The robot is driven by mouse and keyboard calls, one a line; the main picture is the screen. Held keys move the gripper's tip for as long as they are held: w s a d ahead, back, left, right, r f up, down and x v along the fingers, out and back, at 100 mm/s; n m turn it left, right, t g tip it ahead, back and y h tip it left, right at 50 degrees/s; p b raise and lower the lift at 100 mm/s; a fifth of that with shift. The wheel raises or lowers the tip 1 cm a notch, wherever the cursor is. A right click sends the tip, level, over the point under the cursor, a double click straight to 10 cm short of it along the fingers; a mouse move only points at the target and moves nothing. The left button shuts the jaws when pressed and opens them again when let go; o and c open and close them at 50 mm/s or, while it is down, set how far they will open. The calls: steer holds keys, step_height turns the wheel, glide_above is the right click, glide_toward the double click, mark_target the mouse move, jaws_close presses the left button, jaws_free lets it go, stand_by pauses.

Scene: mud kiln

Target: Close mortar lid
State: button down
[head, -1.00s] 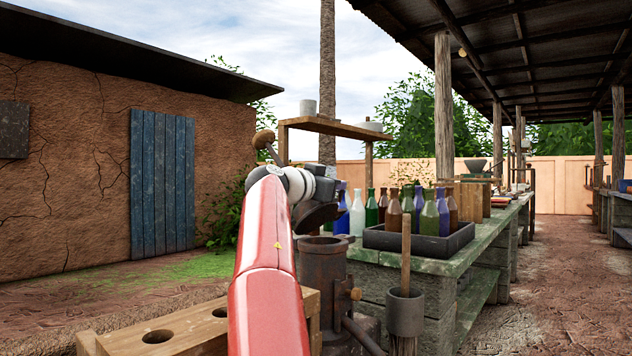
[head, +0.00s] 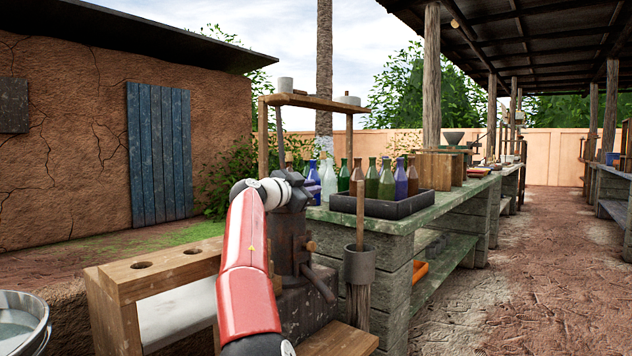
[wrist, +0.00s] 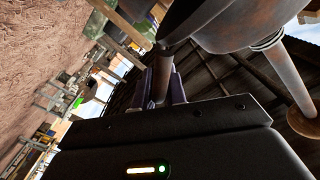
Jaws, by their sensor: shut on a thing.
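The mortar (head: 290,245) is a dark, rusty metal vessel standing on a block, partly hidden behind my red arm in the head view. My gripper (head: 296,188) is at the top of the mortar, its fingers mostly hidden there. In the wrist view my gripper (wrist: 165,88) is shut on a rusty, rod-like handle (wrist: 162,75). Dark rounded metal (wrist: 240,22), which looks like part of the mortar lid, fills the top of that view. The head view does not clearly show whether the lid touches the rim.
A wooden rack with holes (head: 160,265) stands left of the mortar. A metal bucket (head: 20,320) is at lower left. A cup with a wooden pestle (head: 360,264) stands to the right. A bench (head: 400,218) carries a tray (head: 392,204) of bottles. Open dirt ground lies at right.

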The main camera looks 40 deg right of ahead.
steer(key=shift+f, duration=0.1)
stand_by(0.3)
steer(key=c, duration=1.5)
jaws_free()
steer(key=shift+w, duration=0.1)
steer(key=a+b, duration=0.1)
steer(key=a, duration=0.1)
steer(key=a+b, duration=0.1)
steer(key=a, duration=0.2)
steer(key=s+a+b, duration=0.1)
steer(key=a+b, duration=0.1)
steer(key=shift+s+a, duration=0.1)
steer(key=shift+a, duration=0.25)
